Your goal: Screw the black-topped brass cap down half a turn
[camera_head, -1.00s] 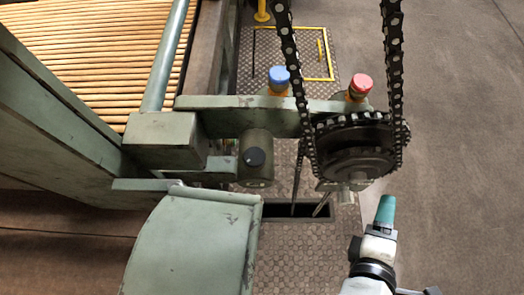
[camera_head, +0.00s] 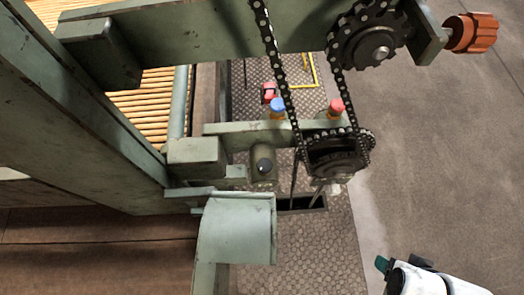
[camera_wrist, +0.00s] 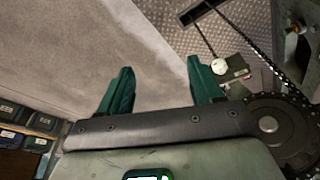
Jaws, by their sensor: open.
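No cap with a clearly black top on brass shows. Two caps with orange-brown lower parts stand on the green crossbar: a blue-topped cap (camera_head: 277,105) and a red-topped cap (camera_head: 336,106). A dark round knob (camera_head: 264,166) sits on the face of a green-grey cylinder below the bar; I see no brass on it. My gripper (camera_head: 383,265) is at the lower right in the head view, clear of the machine. In the wrist view my gripper (camera_wrist: 158,67) has two teal fingers wide apart with only floor between them.
A chain (camera_head: 284,80) runs down to the lower sprocket (camera_head: 338,157). An orange knob (camera_head: 471,33) sticks out at the upper right. A curved green guard (camera_head: 236,228) is in front. Labelled bins (camera_wrist: 38,123) stand at the wrist view's left. Open floor (camera_head: 430,150) lies right.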

